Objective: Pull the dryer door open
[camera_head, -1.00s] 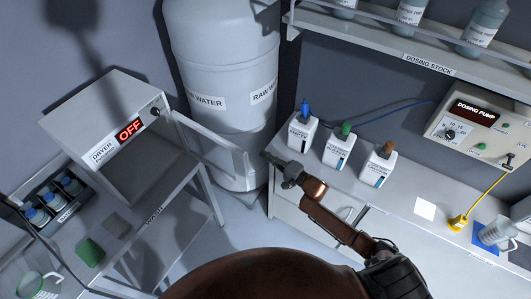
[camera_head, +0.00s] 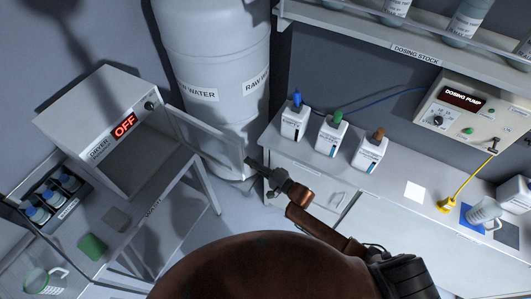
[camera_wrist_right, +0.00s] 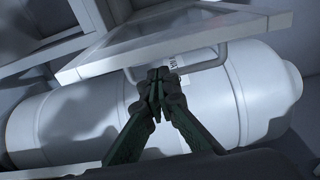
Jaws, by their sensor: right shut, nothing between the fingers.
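The dryer (camera_head: 112,125) stands at the left with a red OFF display; its front is open. The dryer door (camera_head: 200,138), a pale framed panel, stands swung out to the right from the dryer's right side. My right gripper (camera_head: 250,162) is shut and empty at the door's free edge. In the right wrist view the door (camera_wrist_right: 160,38) spans the top, and its bar handle (camera_wrist_right: 205,63) lies behind the shut fingertips (camera_wrist_right: 158,76). I cannot tell whether they touch it. My left gripper is not in view.
The raw water tank (camera_head: 215,80) stands behind the door. A counter (camera_head: 340,165) with several bottles and a dosing pump (camera_head: 465,105) is at the right.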

